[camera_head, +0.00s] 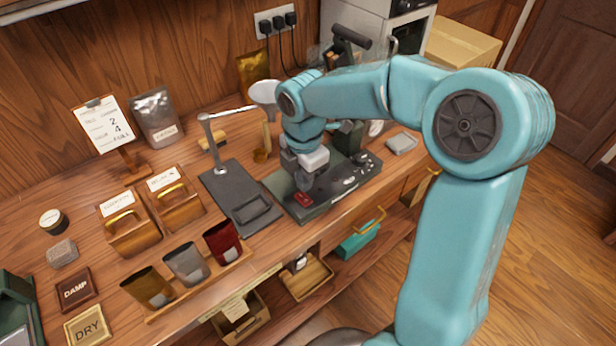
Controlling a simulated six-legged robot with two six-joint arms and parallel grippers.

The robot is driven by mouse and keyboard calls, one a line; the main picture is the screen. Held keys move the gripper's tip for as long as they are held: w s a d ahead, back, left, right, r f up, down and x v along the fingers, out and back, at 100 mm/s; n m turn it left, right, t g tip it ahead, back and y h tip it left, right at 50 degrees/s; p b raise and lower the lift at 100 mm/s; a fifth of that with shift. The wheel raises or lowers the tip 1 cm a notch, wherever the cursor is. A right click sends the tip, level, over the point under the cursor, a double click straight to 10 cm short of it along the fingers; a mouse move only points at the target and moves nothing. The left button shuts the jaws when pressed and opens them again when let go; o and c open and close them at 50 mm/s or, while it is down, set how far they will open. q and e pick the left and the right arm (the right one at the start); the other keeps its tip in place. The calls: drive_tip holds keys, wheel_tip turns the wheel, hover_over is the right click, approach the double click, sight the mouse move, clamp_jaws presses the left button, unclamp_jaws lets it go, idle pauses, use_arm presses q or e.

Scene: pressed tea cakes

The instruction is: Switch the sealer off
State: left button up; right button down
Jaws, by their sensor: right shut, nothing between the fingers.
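The sealer (341,192) is a dark green box with a black top panel on the bench, right of the middle of the view. A red switch (303,199) sits at the left front of its panel, and small knobs (362,160) sit at the right. I cannot tell the switch's position. My right gripper (305,186) points down over the left part of the panel, just behind the red switch. It is shut and empty. I cannot tell whether its tips touch the panel. My right arm hides the back of the sealer. My left gripper is not in view.
A black stand with a lamp-like arm (238,190) stands just left of the sealer. Several pouches (186,265) stand in a wooden rack at the front. A grey dish (401,143) lies right of the sealer. Plugs fill a wall socket (276,20) behind.

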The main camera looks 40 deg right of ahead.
sight(305, 198)
drive_tip(key=shift+r, duration=0.7)
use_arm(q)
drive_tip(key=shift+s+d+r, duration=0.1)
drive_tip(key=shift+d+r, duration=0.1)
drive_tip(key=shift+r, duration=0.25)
use_arm(e)
wheel_tip(305, 198, up, 9)
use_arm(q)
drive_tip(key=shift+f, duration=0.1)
